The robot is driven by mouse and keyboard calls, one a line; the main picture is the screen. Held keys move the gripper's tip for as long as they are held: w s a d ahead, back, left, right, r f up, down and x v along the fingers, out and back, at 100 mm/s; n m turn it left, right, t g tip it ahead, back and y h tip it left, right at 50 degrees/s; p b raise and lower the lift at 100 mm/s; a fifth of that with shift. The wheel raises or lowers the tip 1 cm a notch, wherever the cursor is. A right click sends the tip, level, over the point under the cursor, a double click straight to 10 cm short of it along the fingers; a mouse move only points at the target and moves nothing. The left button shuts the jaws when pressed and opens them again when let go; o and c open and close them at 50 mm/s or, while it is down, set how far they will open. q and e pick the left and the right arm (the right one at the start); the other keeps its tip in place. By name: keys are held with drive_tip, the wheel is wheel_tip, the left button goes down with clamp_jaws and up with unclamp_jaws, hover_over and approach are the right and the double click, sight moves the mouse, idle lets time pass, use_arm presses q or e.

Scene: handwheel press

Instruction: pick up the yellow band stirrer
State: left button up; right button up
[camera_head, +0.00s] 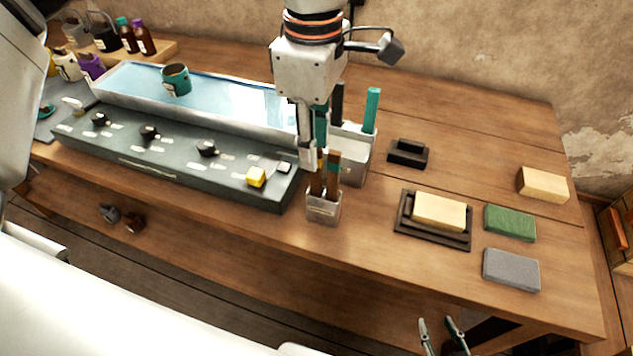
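A small clear cup (323,209) stands near the front edge of the wooden table and holds upright brown stirrers. One stirrer (317,184) shows a bit of yellow near its top, partly hidden by my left gripper. Beside it, another stirrer (333,178) has a teal band. My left gripper (309,165) points straight down, its fingertips at the top of the yellow band stirrer. I see its fingers nearly edge-on, so I cannot tell whether they grip it. My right gripper (442,328) is open and empty at the bottom, in front of the table edge.
A dark control panel (170,160) with knobs and a yellow button (256,177) lies left of the cup. A metal holder (352,155) with teal and black handles stands close behind it. A soap-like block (438,212) on a dark tray lies right.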

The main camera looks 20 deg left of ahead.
sight(316, 186)
use_arm(q)
drive_tip(key=shift+w+d+f, duration=0.1)
drive_tip(key=shift+f, duration=1.55)
clamp_jaws()
drive_tip(key=shift+r, duration=0.15)
